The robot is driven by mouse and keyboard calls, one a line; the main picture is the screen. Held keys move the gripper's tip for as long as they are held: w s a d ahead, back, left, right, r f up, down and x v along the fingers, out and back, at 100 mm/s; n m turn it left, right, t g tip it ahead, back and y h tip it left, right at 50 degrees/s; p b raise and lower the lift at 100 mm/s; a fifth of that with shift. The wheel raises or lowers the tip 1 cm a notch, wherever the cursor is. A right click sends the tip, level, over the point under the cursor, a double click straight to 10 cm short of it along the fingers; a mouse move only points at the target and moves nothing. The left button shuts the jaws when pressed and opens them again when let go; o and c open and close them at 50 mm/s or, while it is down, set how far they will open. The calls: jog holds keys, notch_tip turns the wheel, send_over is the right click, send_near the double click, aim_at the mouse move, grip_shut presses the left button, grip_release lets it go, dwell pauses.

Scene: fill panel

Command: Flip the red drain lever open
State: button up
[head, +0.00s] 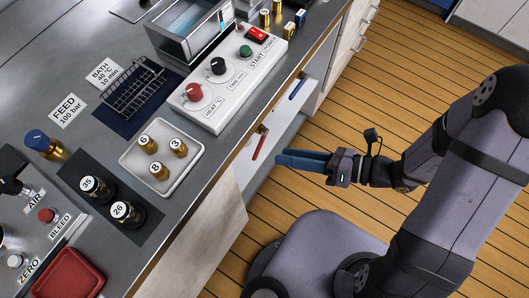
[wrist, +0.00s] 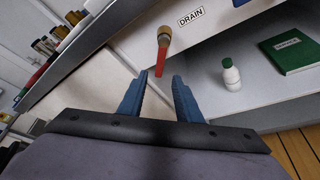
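The red drain lever (head: 259,146) sits on the cabinet front below the bench edge in the head view. In the wrist view the red lever (wrist: 157,65) hangs from a brass valve (wrist: 164,36), left of the DRAIN label (wrist: 191,16). My gripper (head: 279,160) is just right of the lever in the head view, its blue fingers pointing at the cabinet.
A blue lever (head: 296,89) is further along the same front. The bench carries a control box (head: 228,80) and a white tray (head: 187,181).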

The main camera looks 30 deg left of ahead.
aim_at(260, 144)
jog(key=x, duration=0.7)
jog(key=shift+a, duration=0.15)
jog(key=shift+s, duration=0.15)
grip_shut()
